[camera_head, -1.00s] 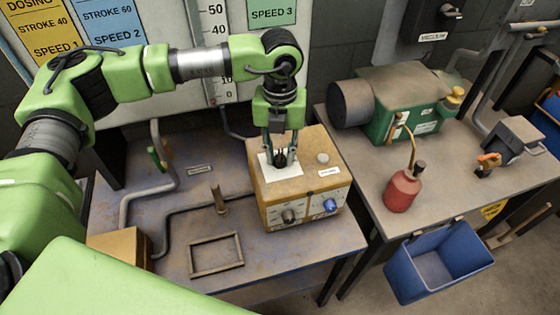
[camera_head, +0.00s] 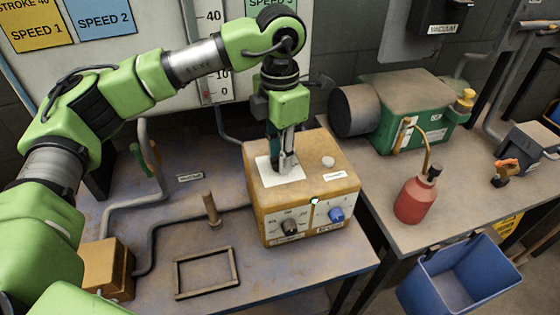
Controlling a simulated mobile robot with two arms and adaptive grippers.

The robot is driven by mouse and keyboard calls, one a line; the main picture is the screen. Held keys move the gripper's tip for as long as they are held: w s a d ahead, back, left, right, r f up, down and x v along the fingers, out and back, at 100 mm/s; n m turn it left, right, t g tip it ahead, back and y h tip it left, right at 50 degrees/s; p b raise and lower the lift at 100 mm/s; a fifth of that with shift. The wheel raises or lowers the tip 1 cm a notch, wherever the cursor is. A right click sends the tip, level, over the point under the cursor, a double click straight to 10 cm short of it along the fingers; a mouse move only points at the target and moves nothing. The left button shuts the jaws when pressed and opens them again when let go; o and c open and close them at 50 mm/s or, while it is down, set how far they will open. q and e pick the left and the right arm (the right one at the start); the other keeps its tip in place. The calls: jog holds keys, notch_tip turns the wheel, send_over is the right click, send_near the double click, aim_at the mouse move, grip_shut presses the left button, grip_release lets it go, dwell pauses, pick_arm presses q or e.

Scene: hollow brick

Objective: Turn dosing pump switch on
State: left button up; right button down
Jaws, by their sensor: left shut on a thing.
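The dosing pump (camera_head: 258,213) is a worn yellow-brown box on the left table. On its top is a white square plate (camera_head: 265,176). My left gripper (camera_head: 284,167) points down over this plate and is shut on the switch there, which the fingers mostly hide. The front panel has a dark knob (camera_head: 290,227) and a blue knob (camera_head: 336,214). A small lamp (camera_head: 314,202) at the front top edge looks bright. A pale round button (camera_head: 328,162) sits on top at the right. My right gripper is not in view.
A green pump (camera_head: 412,112) and a red bottle (camera_head: 415,199) stand on the right table. A blue bin (camera_head: 460,275) hangs at its front.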

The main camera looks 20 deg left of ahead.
pick_arm(q)
jog(key=shift+m+b, duration=0.55)
jog(key=shift+m, duration=0.65)
jog(key=shift+r, duration=0.1)
jog(key=o, duration=1.1)
jog(key=shift+o, duration=0.2)
notch_tip(320, 180, up, 12)
